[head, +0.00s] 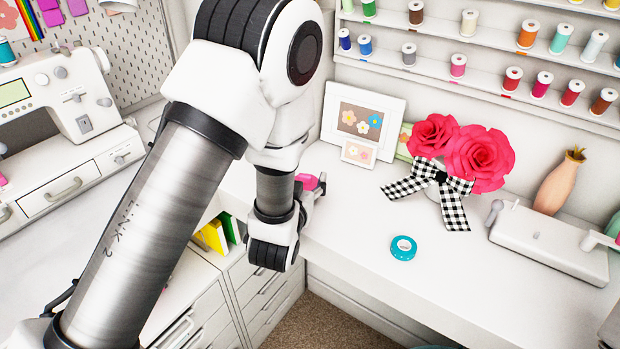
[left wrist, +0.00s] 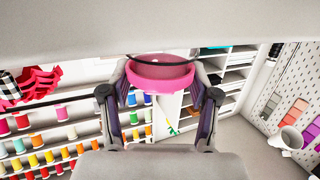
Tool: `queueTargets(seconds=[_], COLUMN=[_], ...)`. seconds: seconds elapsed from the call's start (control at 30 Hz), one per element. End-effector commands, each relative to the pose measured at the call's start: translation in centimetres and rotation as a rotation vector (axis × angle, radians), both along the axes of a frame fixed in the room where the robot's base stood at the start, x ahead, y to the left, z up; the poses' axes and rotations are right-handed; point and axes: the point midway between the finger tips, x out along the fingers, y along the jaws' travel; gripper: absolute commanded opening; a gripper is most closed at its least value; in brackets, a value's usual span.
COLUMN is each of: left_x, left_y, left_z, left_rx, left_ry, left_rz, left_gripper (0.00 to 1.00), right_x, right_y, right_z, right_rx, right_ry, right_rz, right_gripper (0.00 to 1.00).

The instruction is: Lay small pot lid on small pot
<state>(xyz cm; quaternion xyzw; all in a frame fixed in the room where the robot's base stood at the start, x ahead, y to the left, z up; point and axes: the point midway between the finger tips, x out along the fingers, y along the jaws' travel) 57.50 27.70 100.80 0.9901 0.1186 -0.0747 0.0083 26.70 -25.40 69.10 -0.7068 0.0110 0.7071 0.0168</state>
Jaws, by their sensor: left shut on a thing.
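My left gripper (head: 311,186) is in the middle of the head view, mostly hidden behind my arm. It is shut on a pink round piece, apparently the small pot lid (head: 308,181), held near the left end of the white worktop. In the left wrist view the gripper (left wrist: 160,80) has a finger on each side of the pink lid (left wrist: 160,76), and a dark curved line crosses its top. I cannot make out the small pot in either view. My right gripper is in neither view.
The white worktop (head: 370,210) holds a blue-green tape roll (head: 403,248), pink flowers (head: 478,158) with a checked bow, picture frames (head: 366,122), a peach vase (head: 559,184) and a white device (head: 550,240). A sewing machine (head: 70,95) stands left.

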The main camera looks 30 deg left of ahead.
Motion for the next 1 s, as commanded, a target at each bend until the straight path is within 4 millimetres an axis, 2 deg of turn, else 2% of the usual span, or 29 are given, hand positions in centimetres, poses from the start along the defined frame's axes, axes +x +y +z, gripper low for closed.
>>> queueTargets(seconds=[0.17, 0.2, 0.23, 0.27, 0.6, 0.77, 0.8, 0.9, 1.0], left_x=[0.0, 0.0, 0.0, 0.0, -0.1, -2.2, -2.9, -5.0, -5.6], left_y=[0.0, 0.0, 0.0, 0.0, -0.1, -0.6, -0.8, -1.3, -1.4], left_z=[0.2, 0.2, 0.2, 0.2, 0.2, 0.3, 1.3, 2.2, 2.3], left_rx=[-0.001, -0.001, -0.001, -0.001, -0.001, 0.002, 0.003, 0.004, 0.000], left_ry=[0.000, 0.000, 0.000, 0.000, 0.000, 0.001, 0.005, 0.010, 0.007], left_rz=[0.000, 0.000, 0.000, 0.000, -0.001, -0.003, -0.002, -0.004, 0.002], left_gripper=[0.44, 0.71, 0.82, 0.86, 0.86, 0.86, 0.86, 0.86, 0.86], right_x=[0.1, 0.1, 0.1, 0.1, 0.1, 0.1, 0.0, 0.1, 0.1], right_y=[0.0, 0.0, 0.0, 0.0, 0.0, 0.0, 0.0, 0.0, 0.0], right_z=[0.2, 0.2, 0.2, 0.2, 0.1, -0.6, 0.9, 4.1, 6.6], right_rx=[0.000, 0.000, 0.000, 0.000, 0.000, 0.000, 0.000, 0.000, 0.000], right_ry=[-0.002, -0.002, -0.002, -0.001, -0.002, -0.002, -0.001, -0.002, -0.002], right_rz=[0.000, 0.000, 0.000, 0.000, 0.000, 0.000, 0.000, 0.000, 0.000], right_gripper=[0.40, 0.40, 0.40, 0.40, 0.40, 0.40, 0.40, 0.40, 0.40])
